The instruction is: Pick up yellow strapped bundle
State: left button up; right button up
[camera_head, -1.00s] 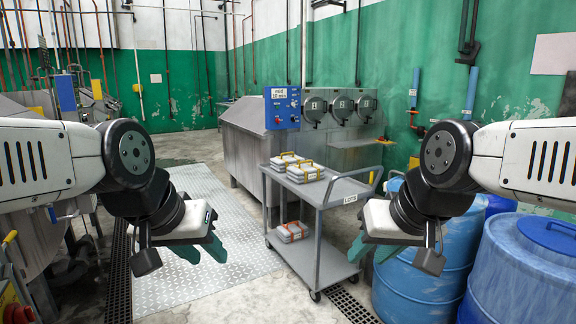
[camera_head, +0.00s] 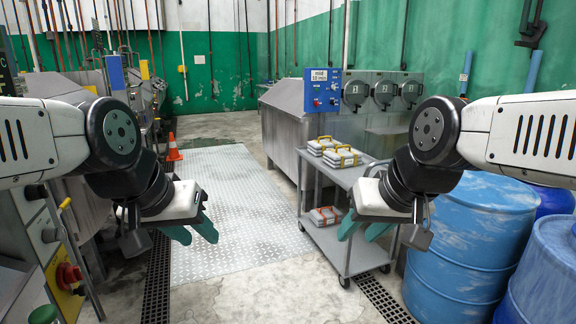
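Two white bundles with yellow straps lie on the top shelf of a grey cart right of centre: a rear one (camera_head: 322,146) and a front one (camera_head: 342,158). A white bundle with an orange-red strap (camera_head: 325,215) lies on the lower shelf. My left gripper (camera_head: 196,232) hangs at left over the floor, well away from the cart. My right gripper (camera_head: 362,230) is in front of the cart in the picture and hides part of it. Both show green fingers with a gap between them, and nothing is held.
The grey cart (camera_head: 340,262) stands beside a large metal vat (camera_head: 285,125) with a blue control box. Blue drums (camera_head: 460,245) crowd the right. An orange cone (camera_head: 173,148) and machinery stand at left. The metal floor plate (camera_head: 225,200) in the middle is clear.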

aim_at(316, 148)
jog(key=i, duration=3.75)
jog(key=i+j+z, duration=0.2)
jog(key=i, duration=0.4)
jog(key=i+z, duration=0.15)
jog(key=i, duration=0.5)
